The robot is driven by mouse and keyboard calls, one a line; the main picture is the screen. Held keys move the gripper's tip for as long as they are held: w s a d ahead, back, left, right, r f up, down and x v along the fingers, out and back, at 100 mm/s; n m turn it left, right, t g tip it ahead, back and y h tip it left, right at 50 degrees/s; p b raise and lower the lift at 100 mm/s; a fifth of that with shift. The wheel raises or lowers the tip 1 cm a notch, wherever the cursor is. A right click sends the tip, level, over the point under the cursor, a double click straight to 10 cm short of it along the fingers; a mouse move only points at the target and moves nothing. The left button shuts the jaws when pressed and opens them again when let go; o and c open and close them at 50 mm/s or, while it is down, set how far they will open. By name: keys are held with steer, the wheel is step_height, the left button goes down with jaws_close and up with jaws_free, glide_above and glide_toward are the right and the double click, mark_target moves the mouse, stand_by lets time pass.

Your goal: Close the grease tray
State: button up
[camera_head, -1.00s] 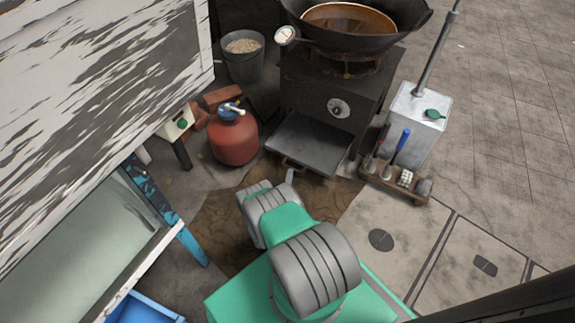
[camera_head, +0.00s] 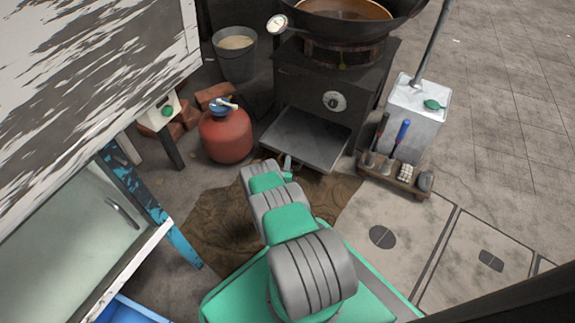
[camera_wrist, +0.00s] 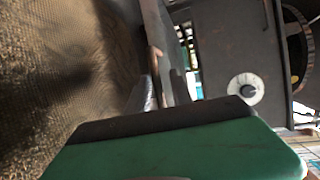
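The grease tray (camera_head: 308,138) is a flat dark grey tray that sticks out from the lower front of the black stove (camera_head: 325,95). My gripper (camera_head: 287,163) is at the tray's front edge. In the wrist view my gripper's grey fingers (camera_wrist: 162,92) are beside the copper-coloured tray handle (camera_wrist: 155,60), which runs along the tray's grey front (camera_wrist: 154,22). The fingers look a little apart, but I cannot tell if they touch or hold the handle. The stove's round white dial (camera_wrist: 246,89) also shows there.
A red gas bottle (camera_head: 226,135) stands left of the tray. A wooden tool rack (camera_head: 394,174) and a metal can (camera_head: 415,115) stand at its right. A wok (camera_head: 350,20) of brown liquid sits on the stove. A brown mat (camera_head: 225,225) lies in front.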

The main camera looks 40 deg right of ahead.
jaws_close()
